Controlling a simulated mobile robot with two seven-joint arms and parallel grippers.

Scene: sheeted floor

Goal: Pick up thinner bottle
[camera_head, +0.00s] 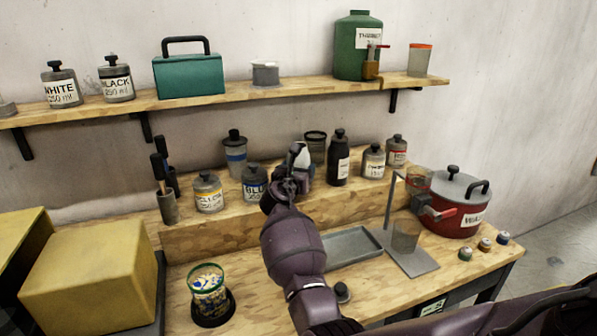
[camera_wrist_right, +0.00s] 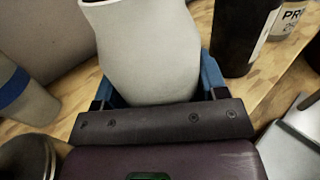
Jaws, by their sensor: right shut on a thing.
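A pale grey bottle (camera_wrist_right: 150,55) stands between the blue fingers of my right gripper (camera_wrist_right: 158,85) in the right wrist view. The gripper is shut on it. In the head view my right gripper (camera_head: 288,182) is at the raised back step of the bench, and part of the pale bottle (camera_head: 301,158) shows past it. No label shows on the bottle, and my gripper hides its lower part. I cannot tell whether it touches the step. A green jug (camera_head: 350,55) with a tap stands on the wall shelf; its label is blurred and starts with T. My left gripper is out of view.
A grey tray (camera_head: 350,247), a stand (camera_head: 415,262) and a red pot (camera_head: 458,215) occupy the bench's right.

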